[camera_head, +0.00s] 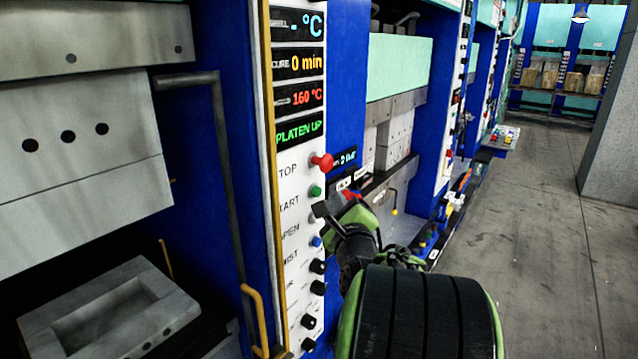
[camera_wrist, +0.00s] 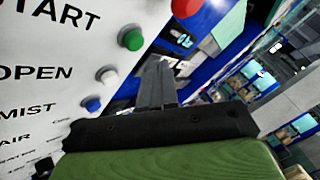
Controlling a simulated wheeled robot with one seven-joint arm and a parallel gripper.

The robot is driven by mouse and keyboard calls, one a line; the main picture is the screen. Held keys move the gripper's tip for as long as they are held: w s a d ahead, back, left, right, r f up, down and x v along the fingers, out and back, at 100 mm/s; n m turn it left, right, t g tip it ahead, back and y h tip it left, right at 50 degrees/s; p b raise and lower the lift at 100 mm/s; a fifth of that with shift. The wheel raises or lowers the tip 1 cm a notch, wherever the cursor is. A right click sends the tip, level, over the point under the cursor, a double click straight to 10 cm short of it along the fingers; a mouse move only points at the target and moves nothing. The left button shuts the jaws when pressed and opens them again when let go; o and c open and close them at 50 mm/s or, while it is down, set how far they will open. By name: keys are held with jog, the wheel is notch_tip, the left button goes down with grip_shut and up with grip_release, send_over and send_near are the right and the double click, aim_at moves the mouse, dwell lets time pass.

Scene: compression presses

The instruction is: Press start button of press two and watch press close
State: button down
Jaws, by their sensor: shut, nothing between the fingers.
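A white control panel (camera_head: 290,185) stands on a blue press frame. Its green START button (camera_head: 314,191) sits below the red STOP button (camera_head: 322,162). The START button also shows in the wrist view (camera_wrist: 131,39). I cannot read a press number on this panel. My gripper (camera_head: 324,208) is shut and empty, in front of the panel, just below the START button in the head view. In the wrist view its fingers (camera_wrist: 158,72) lie right of the button, apparently clear of it. The press's upper block (camera_head: 80,140) is raised above the lower mould (camera_head: 110,305), with a gap between.
The panel displays (camera_head: 298,90) read 0 min, 160 °C and PLATEN UP. A white button (camera_wrist: 106,74), a blue button (camera_wrist: 92,104) and black knobs (camera_head: 309,321) sit below START. A yellow handle (camera_head: 254,318) stands beside the panel. More presses line the wall; the grey floor (camera_head: 535,250) at right is clear.

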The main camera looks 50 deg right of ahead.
aim_at(317, 192)
jog(key=shift+w, duration=0.65)
jog(key=shift+a+r, duration=0.1)
dwell(1.4)
jog(key=shift+w+p, duration=0.45)
jog(key=shift+p, duration=0.05)
